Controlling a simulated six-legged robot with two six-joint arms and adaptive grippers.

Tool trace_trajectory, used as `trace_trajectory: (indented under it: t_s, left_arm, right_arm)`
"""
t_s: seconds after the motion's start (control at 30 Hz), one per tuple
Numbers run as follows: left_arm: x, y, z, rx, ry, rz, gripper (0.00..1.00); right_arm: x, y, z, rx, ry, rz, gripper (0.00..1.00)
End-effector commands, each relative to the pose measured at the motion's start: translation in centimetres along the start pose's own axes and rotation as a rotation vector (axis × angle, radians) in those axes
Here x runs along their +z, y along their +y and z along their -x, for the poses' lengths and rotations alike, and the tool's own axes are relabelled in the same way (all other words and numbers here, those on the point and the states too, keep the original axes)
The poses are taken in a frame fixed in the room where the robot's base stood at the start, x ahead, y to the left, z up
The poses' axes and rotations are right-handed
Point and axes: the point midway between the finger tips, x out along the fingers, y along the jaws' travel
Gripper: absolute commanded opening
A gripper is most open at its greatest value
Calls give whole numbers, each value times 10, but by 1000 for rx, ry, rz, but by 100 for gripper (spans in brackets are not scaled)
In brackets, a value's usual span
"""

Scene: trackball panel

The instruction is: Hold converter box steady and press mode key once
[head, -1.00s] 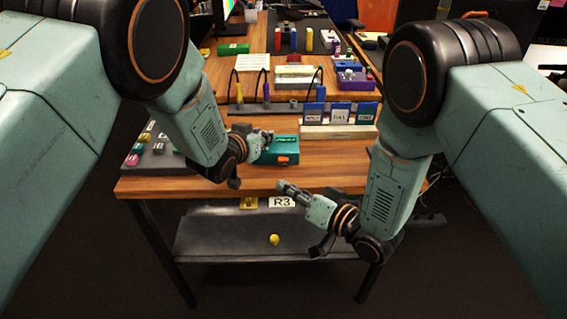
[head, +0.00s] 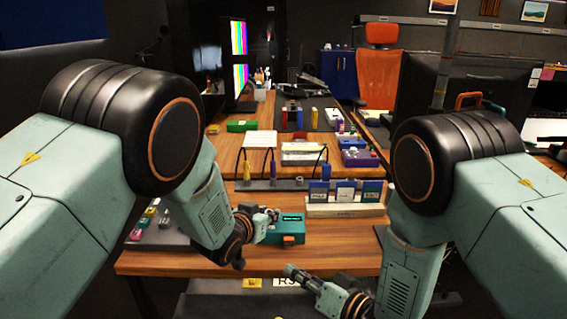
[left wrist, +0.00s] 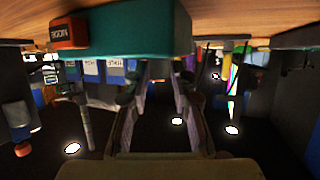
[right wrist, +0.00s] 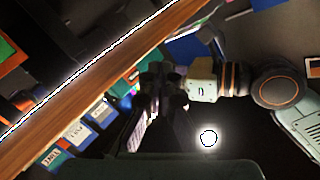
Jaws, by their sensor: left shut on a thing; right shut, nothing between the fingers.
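The converter box (head: 287,225) is a teal box with a dark display, on the wooden table near its front edge. Its orange mode key (head: 290,240) is on the front side; the left wrist view shows the key (left wrist: 68,32) upside down, lettered MODE. My left gripper (head: 272,215) is shut on the left end of the box. In the left wrist view the box (left wrist: 135,35) meets the fingertips. My right gripper (head: 290,270) is shut and empty, by the table's front edge, apart from the box and below the key in the picture.
A keypad panel with coloured keys (head: 150,215) lies left of the box, partly behind my left arm. A rack of blue labelled cards (head: 345,210) stands behind right. Cables and plugs (head: 247,170) stand behind the box. Bare wood (head: 340,250) lies right of the box.

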Motion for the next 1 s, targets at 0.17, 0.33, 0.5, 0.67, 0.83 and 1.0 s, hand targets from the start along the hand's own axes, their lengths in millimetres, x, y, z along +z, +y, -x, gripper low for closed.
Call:
trace_trajectory:
  t_s: [0.17,0.33,0.5,0.67,0.83,1.0]
  left_arm:
    - [2,0,0,0,-4,0,0]
    - [2,0,0,0,-4,0,0]
    - [2,0,0,0,-4,0,0]
    - [2,0,0,0,-4,0,0]
    - [2,0,0,0,-4,0,0]
    - [2,0,0,0,-4,0,0]
  right_arm:
    - [-4,-2,12,0,1,0,0]
    - [-7,-5,23,1,2,-1,0]
    - [-11,-6,34,2,2,-1,0]
    - [-13,-9,44,1,2,-1,0]
    - [-17,-11,55,1,3,-1,0]
    - [-20,-13,66,2,2,-1,0]
